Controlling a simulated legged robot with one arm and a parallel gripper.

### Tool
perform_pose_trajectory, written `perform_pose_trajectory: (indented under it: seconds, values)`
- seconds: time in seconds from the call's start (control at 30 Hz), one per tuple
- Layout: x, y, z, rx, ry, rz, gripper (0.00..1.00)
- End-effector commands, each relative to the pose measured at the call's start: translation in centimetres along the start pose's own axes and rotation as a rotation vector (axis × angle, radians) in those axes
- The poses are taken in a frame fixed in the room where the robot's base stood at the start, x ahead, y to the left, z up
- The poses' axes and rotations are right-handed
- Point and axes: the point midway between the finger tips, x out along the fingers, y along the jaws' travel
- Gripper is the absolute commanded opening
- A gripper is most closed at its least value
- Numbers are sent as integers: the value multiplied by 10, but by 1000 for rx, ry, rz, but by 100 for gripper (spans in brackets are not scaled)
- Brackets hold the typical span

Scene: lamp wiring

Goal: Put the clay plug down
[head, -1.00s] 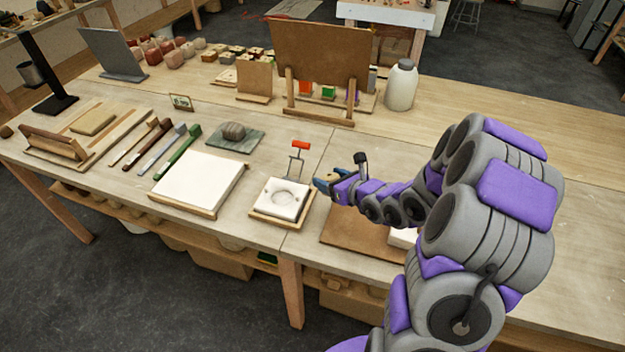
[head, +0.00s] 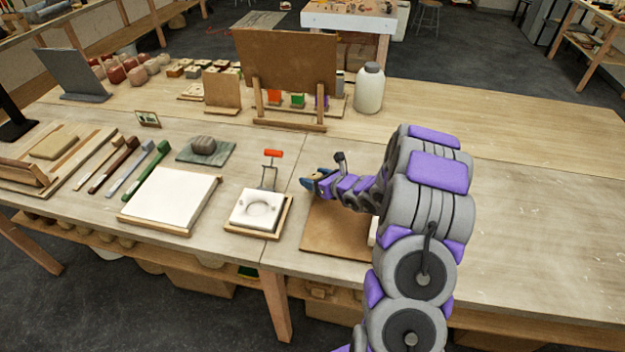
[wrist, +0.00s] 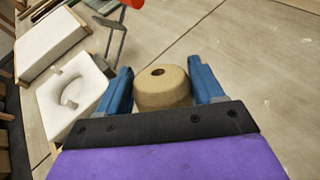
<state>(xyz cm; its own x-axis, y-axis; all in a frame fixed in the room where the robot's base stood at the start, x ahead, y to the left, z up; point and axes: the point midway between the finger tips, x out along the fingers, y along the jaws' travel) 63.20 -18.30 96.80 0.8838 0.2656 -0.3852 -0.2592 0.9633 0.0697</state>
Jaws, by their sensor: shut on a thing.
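The clay plug (wrist: 162,88) is a tan, rounded piece with a dark hole in its top. It shows in the wrist view between the two blue fingers of my gripper (wrist: 165,85), which is shut on it. In the head view my gripper (head: 308,183) is over the table, to the right of the white mould and near the brown board's upper left corner. The plug is hard to make out in the head view. I cannot tell how high it is above the table.
A white mould (head: 258,208) with a round hollow sits in a wooden tray. A tool with an orange handle (head: 273,154) stands behind it. A white slab (head: 172,197) lies left of it. A brown board (head: 335,232) lies below my arm. The table's right side is clear.

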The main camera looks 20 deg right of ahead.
Motion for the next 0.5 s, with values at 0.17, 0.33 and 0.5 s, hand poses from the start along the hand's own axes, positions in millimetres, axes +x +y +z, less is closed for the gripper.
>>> perform_pose_trajectory:
  seconds: [0.17, 0.33, 0.5]
  values:
    - [19, -12, 7, -2, -2, 0, 26]
    - [26, -16, 11, -3, -3, 0, 26]
    - [36, -18, -9, 0, 0, 3, 26]
